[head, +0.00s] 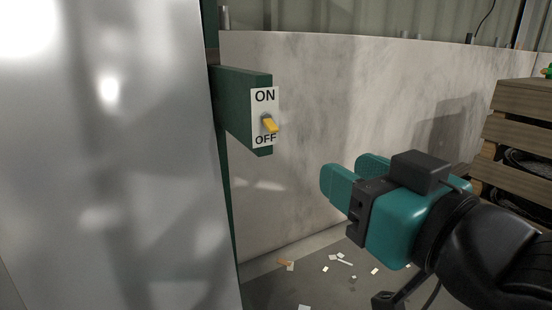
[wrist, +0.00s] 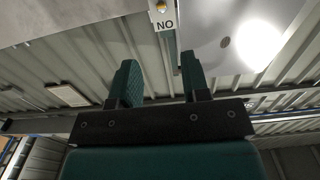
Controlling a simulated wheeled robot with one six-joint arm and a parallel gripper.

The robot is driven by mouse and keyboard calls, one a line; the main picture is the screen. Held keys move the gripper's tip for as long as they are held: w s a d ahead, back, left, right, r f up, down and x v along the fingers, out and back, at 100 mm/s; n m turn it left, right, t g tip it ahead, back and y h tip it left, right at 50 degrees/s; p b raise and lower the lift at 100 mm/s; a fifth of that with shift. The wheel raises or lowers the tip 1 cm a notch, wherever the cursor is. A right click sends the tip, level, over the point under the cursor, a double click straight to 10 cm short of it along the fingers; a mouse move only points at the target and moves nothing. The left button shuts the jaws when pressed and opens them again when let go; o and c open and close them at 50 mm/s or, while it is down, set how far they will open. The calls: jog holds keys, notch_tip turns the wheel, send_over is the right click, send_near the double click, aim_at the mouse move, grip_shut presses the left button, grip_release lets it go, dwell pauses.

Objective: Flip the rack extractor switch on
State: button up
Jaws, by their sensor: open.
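The rack extractor switch is a yellow lever (head: 270,125) on a white plate (head: 264,108) marked ON above and OFF below. The lever tilts down toward OFF. The plate sits on the end of a dark green bracket (head: 240,103). In the wrist view the plate (wrist: 164,23) shows at the top edge, upside down, with part of the yellow lever (wrist: 161,6). My teal gripper (head: 345,178) is to the right of and below the switch, apart from it. Its two fingers (wrist: 158,65) are open with nothing between them.
A shiny metal panel (head: 110,160) fills the left, close to the switch. A pale slab (head: 340,120) stands behind it. Wooden crates (head: 520,130) stand at the right. Small scraps (head: 340,260) lie on the floor. The space between gripper and switch is clear.

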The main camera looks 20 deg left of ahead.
jog(key=w+a+p, duration=0.1)
jog(key=p, duration=2)
send_near(275, 131)
jog(key=x, duration=0.8)
jog(key=shift+r, duration=0.3)
jog(key=shift+w+a+f+p, duration=0.15)
jog(key=shift+w+a+p, duration=0.3)
jog(key=shift+a+p, duration=0.15)
jog(key=shift+w+a+f+p, duration=0.15)
jog(key=shift+w+f+p, duration=0.05)
jog(key=shift+p, duration=0.2)
jog(key=shift+c, duration=0.2)
grip_shut()
